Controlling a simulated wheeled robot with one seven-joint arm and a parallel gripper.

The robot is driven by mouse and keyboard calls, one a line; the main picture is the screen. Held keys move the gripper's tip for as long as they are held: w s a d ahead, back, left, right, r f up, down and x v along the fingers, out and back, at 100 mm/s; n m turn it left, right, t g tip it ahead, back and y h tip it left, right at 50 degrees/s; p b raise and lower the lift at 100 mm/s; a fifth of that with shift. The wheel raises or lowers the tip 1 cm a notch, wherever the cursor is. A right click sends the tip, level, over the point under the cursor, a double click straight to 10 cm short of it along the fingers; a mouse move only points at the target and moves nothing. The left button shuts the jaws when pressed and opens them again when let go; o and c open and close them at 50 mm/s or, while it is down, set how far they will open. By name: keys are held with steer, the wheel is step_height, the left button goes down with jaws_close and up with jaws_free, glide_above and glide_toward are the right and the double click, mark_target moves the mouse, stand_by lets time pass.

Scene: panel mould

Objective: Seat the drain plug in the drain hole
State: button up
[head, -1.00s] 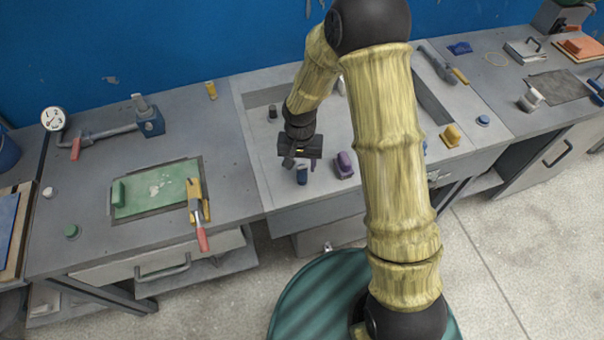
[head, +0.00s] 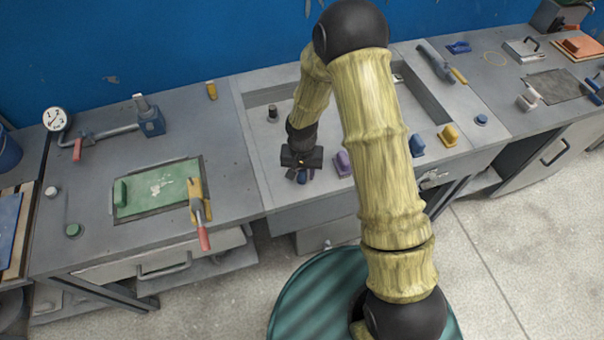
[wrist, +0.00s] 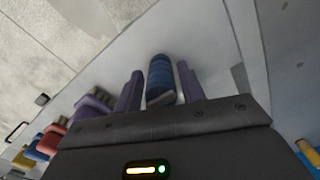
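A blue ribbed cylinder (wrist: 160,78) with a grey end, which I take to be the drain plug, stands between the two purple fingers of my gripper (wrist: 160,90) in the wrist view. The fingers are apart, with a narrow gap on each side of it. In the head view my gripper (head: 302,174) is low over the front edge of the grey mould bench and mostly hides the blue cylinder. A small dark cylinder (head: 272,112) stands in the recessed bed behind. I cannot make out the drain hole.
A purple block (head: 343,163) is close to the right of my gripper. A blue block (head: 416,145) and a yellow block (head: 448,135) stand farther right along the front edge. A green panel (head: 158,190) with a yellow-and-red clamp (head: 198,212) lies on the left bench.

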steer(key=c, duration=0.7)
steer(key=shift+r, duration=0.15)
step_height(320, 180, up, 10)
steer(key=shift+f+b, duration=0.1)
steer(key=shift+b, duration=0.6)
